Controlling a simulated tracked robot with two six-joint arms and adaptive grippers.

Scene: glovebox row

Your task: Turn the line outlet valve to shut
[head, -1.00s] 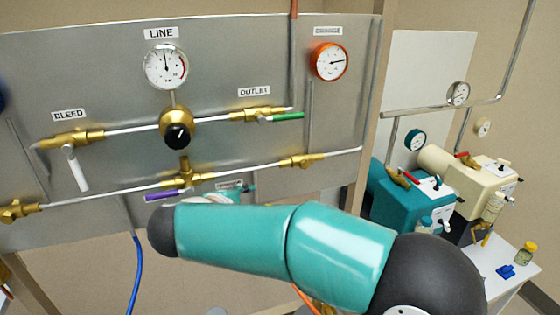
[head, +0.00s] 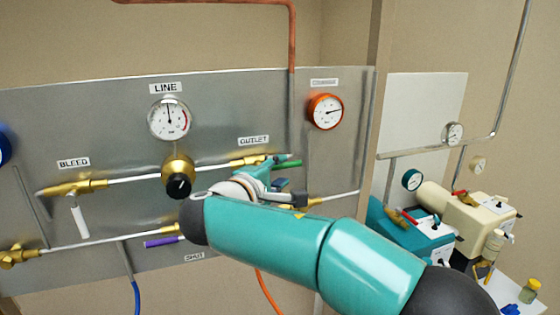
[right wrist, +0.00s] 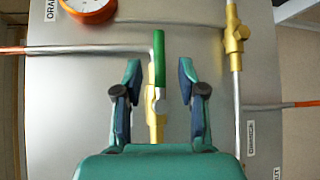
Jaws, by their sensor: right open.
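The line outlet valve is a brass body (head: 247,161) on the upper pipe, under the OUTLET label (head: 253,140). Its green handle (head: 290,166) lies along the pipe, pointing right, and is partly behind my gripper in the head view. In the right wrist view the green handle (right wrist: 159,60) and the brass valve body (right wrist: 155,128) show between my fingers. My right gripper (head: 285,172) is open at the handle, one finger on each side; in the right wrist view the gripper (right wrist: 160,88) shows a gap on both sides. My left gripper is not in view.
The LINE gauge (head: 169,119) and the regulator with a black knob (head: 179,186) are left of the valve. An orange gauge (head: 325,111) is above right.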

